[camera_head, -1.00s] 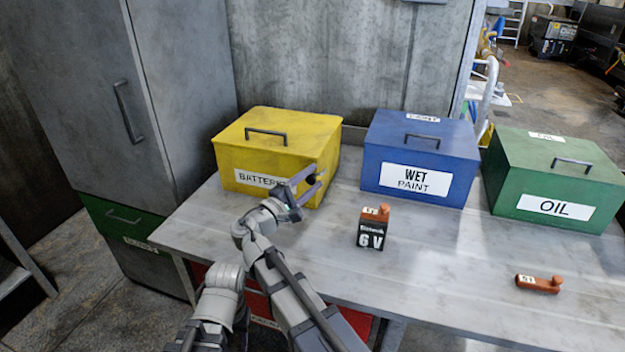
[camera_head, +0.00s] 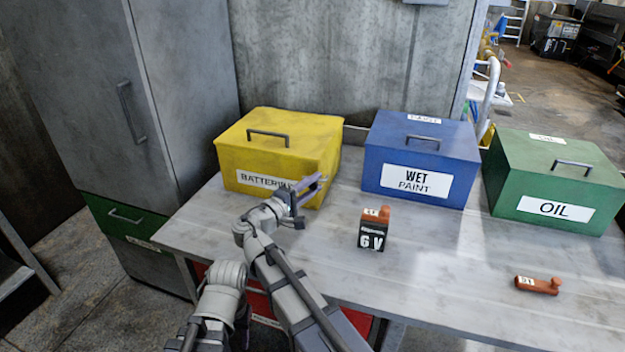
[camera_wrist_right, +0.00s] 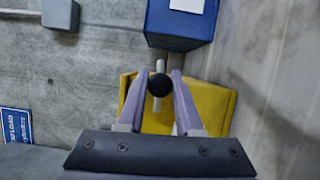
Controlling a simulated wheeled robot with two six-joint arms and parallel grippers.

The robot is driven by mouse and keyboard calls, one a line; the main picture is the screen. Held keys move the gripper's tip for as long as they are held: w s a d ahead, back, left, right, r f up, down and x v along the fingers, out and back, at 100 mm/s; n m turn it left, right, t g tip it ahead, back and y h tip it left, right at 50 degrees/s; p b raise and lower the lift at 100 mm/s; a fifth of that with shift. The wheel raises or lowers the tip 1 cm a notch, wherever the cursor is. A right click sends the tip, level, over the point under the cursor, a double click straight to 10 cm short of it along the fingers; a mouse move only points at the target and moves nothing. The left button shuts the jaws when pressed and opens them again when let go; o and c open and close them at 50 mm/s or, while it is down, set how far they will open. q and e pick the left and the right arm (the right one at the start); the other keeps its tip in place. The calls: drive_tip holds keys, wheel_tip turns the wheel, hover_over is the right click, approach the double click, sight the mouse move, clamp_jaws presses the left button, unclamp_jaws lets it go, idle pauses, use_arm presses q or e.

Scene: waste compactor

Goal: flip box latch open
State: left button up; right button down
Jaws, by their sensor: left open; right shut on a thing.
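My left gripper (camera_head: 314,194) is open and empty in the head view, in front of the right part of the yellow battery box (camera_head: 262,155). The box is closed, with a dark bar handle on its lid, and the gripper hides the end of its label. My right gripper (camera_wrist_right: 158,86) shows in the right wrist view, its two purple-grey fingers closed on a round black knob (camera_wrist_right: 160,84). A light rod runs behind the knob, in front of a yellow surface (camera_wrist_right: 212,105). I do not make out the right gripper in the head view. I cannot make out a latch.
A blue wet paint box (camera_head: 420,150) and a green oil box (camera_head: 550,180) stand to the right on the metal table (camera_head: 440,270). A 6 V battery (camera_head: 373,232) stands upright in front; a small red-brown piece (camera_head: 538,285) lies at right. A grey cabinet (camera_head: 150,100) is at left.

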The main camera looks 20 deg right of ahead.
use_arm(q)
drive_tip(key=shift+r, duration=0.15)
use_arm(e)
drive_tip(key=shift+f+m, duration=0.15)
drive_tip(key=shift+m, duration=0.25)
drive_tip(key=c, duration=0.6)
unclamp_jaws()
